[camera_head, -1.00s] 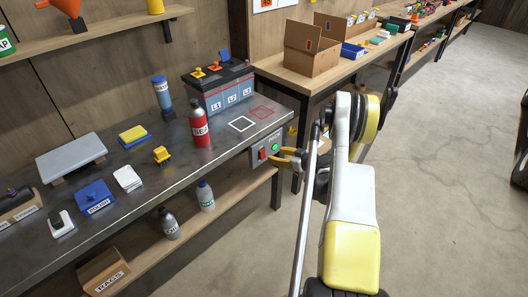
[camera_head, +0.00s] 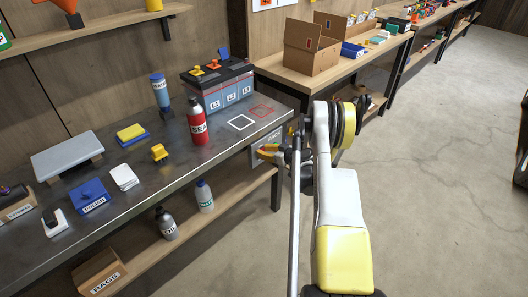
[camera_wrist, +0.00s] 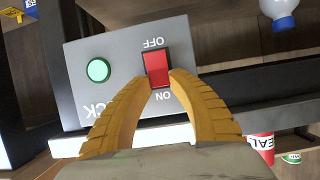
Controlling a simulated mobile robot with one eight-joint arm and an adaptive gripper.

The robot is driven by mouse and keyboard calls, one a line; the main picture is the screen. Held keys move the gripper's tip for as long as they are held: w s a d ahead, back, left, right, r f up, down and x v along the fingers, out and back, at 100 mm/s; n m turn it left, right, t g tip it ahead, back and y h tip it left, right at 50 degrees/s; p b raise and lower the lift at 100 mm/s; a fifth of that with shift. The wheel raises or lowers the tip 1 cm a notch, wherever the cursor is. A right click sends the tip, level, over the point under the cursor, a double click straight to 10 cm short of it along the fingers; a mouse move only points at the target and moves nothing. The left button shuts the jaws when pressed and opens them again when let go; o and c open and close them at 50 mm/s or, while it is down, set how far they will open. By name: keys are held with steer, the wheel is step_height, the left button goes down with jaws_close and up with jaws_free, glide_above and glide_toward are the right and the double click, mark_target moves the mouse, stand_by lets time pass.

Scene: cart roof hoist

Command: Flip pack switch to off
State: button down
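The grey pack switch box (camera_head: 258,139) is fixed at the front right end of the metal bench, and my gripper covers much of its face in the head view. In the wrist view the box (camera_wrist: 115,38) appears upside down, with a red rocker switch (camera_wrist: 157,66) and a round green light (camera_wrist: 98,70). OFF is printed above the rocker and ON below it there. My gripper (camera_wrist: 161,77) has yellow fingers with a narrow gap between the tips, at the rocker's ON end. I cannot tell whether they touch it, or which rocker end is pressed in.
A red bottle (camera_head: 196,122) and a battery pack (camera_head: 218,87) stand on the bench (camera_head: 170,177) above the box. Two bottles stand on the lower shelf (camera_head: 232,196). The floor to the right is clear.

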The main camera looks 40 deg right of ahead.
mark_target(260, 132)
steer(key=shift+f, duration=0.1)
steer(key=shift+s+f+t, duration=0.1)
steer(key=shift+s+t, duration=0.2)
steer(key=shift+t, duration=1)
steer(key=c, duration=1.1)
jaws_free()
steer(key=shift+c, duration=0.2)
step_height(260, 132, up, 10)
